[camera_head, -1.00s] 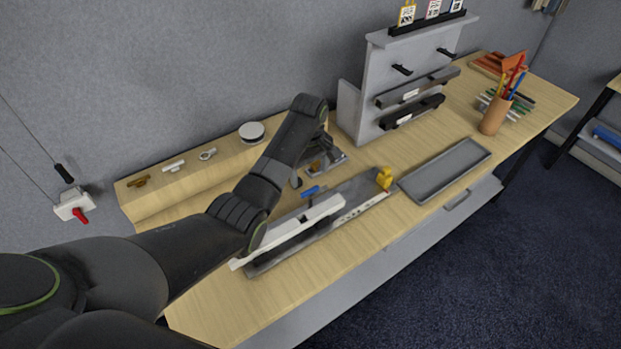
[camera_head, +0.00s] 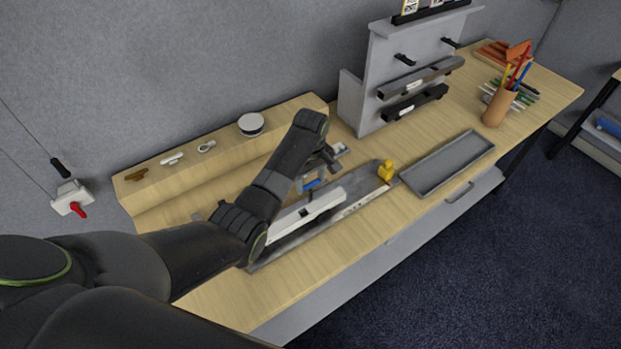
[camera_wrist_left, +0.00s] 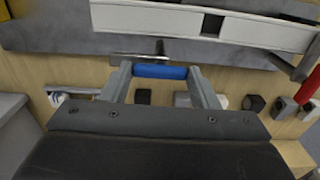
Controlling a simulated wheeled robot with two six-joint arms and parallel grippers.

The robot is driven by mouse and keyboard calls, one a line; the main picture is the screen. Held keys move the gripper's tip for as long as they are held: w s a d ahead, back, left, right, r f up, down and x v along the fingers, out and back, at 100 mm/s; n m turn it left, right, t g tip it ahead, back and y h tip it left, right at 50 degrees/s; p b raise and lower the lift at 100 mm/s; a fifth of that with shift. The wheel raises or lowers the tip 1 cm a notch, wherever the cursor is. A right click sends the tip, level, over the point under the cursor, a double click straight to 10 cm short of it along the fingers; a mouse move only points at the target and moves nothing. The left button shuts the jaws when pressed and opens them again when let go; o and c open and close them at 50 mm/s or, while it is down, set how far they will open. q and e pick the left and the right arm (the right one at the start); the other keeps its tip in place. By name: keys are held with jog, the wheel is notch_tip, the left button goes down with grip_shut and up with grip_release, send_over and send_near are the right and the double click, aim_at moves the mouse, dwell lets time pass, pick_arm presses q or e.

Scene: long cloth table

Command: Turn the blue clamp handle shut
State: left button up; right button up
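The blue clamp handle (camera_head: 312,184) sits beside a white bar (camera_head: 305,212) lying along a long grey plate (camera_head: 358,188) on the table. In the left wrist view the blue handle (camera_wrist_left: 160,72) lies crosswise between the two fingertips of my left gripper (camera_wrist_left: 160,78). The fingers are spread wide, one at each end of the handle; I cannot tell whether they touch it. A thin metal piece lies just beyond the handle. In the head view my left gripper (camera_head: 318,172) is low over the plate's back edge, partly hidden by my wrist. My right gripper is not in view.
A yellow piece (camera_head: 385,171) stands at the plate's right end. An empty grey tray (camera_head: 447,163) lies to the right. A grey rack (camera_head: 378,80) stands behind, and a raised wooden ledge (camera_head: 220,152) with small parts runs along the wall. A pencil cup (camera_head: 498,106) stands farther right.

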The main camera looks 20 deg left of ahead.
pick_arm(q)
jog(key=shift+c, duration=0.9)
jog(key=shift+m, duration=0.3)
jog(key=m, duration=0.3)
jog(key=shift+m, duration=0.3)
jog(key=m, duration=0.4)
jog(key=shift+m, duration=0.3)
jog(key=m, duration=0.4)
jog(key=shift+r, duration=0.1)
jog(key=shift+w+m, duration=0.1)
jog(key=shift+m, duration=2.4)
jog(key=o, duration=1)
